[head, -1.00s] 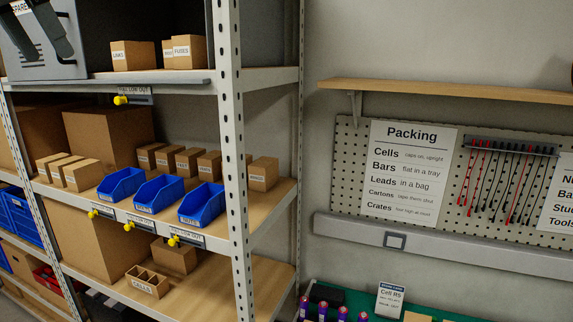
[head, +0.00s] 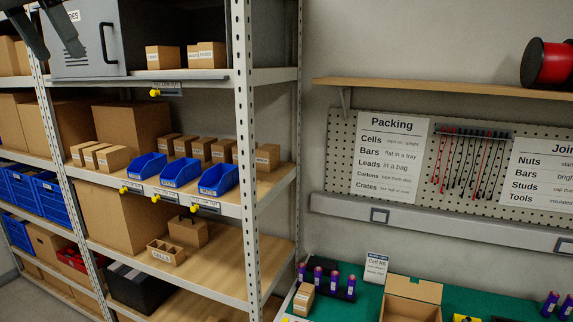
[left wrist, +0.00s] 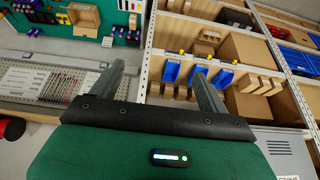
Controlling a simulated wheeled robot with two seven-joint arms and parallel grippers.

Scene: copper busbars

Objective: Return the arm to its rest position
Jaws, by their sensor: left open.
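My left gripper (head: 62,54) shows at the top left corner of the head view, in front of the grey cabinet (head: 88,48) on the upper shelf. Its two dark fingers hang down and stand apart. In the left wrist view the left gripper (left wrist: 157,82) has its fingers wide apart with nothing between them. That view appears upside down, with the shelving and bench beyond the fingers. My right gripper is in neither view.
A metal rack (head: 246,150) holds blue bins (head: 180,173) and cartons. To its right is a green bench (head: 340,307) with an open carton (head: 412,297) and purple cells (head: 334,280). A wooden wall shelf (head: 430,87) carries a red spool (head: 549,62).

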